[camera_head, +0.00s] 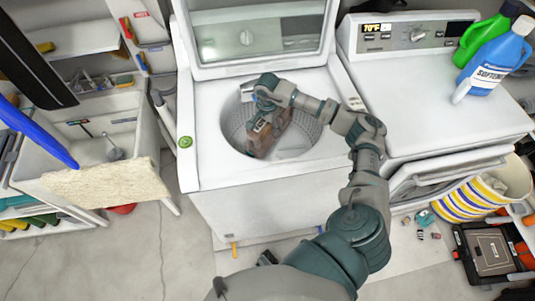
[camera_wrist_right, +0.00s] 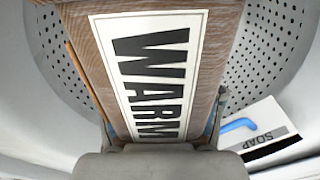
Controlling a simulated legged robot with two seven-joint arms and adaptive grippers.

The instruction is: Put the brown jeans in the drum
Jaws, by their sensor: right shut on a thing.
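The brown jeans (camera_head: 262,136) are a folded brown bundle with a white label, inside the opening of the top-loading washer's drum (camera_head: 304,140). In the right wrist view the jeans (camera_wrist_right: 88,12) fill the middle, with a large "WARM" label along them. The perforated drum wall (camera_wrist_right: 268,45) shows on both sides of them. My right gripper (camera_head: 268,104) is shut on the top end of the jeans, at the back of the drum opening. I cannot tell whether the jeans touch the drum's bottom. My left gripper is not in view.
The washer lid (camera_head: 258,38) stands open behind the drum. A soap compartment (camera_wrist_right: 262,130) lies beside the opening. A second machine (camera_head: 440,110) stands to the right, with a blue softener bottle (camera_head: 492,65) and a green bottle (camera_head: 478,40) on it. A sink (camera_head: 90,150) is at left.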

